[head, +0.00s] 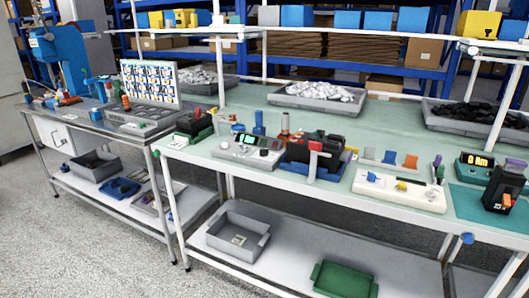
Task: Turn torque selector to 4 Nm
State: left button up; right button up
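I cannot tell for certain which part is the torque selector, and no 4 Nm marking is legible. Neither of my grippers shows in the head view.
A black device with a red-topped lever (315,147) and a grey tester (246,152) with a green screen stand left of the panel. Grey bins of white (318,92) and black parts (475,115) sit behind. A green tray (344,280) is on the lower shelf.

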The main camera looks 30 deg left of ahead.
aim_at(263, 153)
jog(key=i+j, duration=0.2)
jog(key=j, duration=0.15)
jog(key=i+j, duration=0.2)
jog(key=j, duration=0.2)
jog(key=i+j, duration=0.2)
jog(key=j, duration=0.15)
